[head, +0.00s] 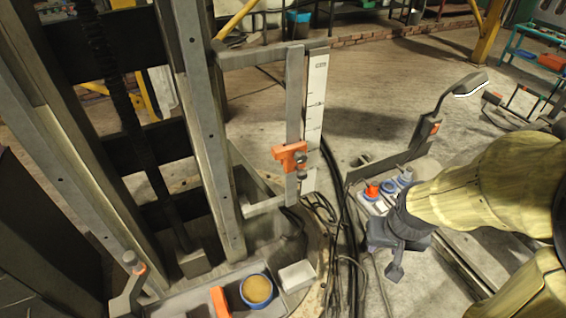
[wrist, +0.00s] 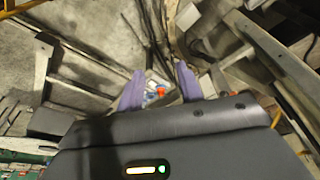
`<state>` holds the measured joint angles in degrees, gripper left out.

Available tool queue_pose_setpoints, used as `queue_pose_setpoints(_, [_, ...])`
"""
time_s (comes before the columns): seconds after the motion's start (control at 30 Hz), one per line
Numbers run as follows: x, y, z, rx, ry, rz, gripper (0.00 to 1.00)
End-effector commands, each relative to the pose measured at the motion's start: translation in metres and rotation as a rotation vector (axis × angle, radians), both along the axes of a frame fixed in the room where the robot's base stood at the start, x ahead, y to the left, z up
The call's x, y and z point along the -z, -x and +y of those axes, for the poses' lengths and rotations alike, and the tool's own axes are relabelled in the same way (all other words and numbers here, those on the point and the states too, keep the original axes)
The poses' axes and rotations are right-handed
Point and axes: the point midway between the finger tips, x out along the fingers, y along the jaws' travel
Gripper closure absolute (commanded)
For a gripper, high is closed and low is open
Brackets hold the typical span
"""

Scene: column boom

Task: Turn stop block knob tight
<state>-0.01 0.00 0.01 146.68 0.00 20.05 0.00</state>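The orange stop block (head: 288,154) sits on a grey upright rail (head: 294,100) beside a white marked scale (head: 315,110). Its small dark knob (head: 302,170) is at the block's lower right side; how tight it is cannot be told. My gripper (head: 388,262) is to the right of and lower in the picture than the block, apart from it. In the wrist view, the two purple fingers of my gripper (wrist: 160,80) stand apart with nothing held between them. I cannot clearly make out the stop block in the wrist view.
Orange- and blue-capped containers (head: 385,188) stand behind my gripper. A lamp (head: 460,88) on a bent arm rises at right. Black cables (head: 345,220) run between rail and gripper. A tray (head: 190,303) with a round tub (head: 257,290) lies at the column's foot.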

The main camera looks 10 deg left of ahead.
Motion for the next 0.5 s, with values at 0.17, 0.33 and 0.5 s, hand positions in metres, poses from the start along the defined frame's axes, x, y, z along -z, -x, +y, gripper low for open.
queue_pose_setpoints(0.17, [0.0,0.0,-0.0001,0.0,0.0,0.0,0.64])
queue_pose_setpoints(0.33, [0.0,0.0,-0.0001,0.0,0.0,0.0,0.64])
queue_pose_setpoints(0.5, [0.0034,-0.0038,-0.0004,-0.005,0.003,-0.01,0.39])
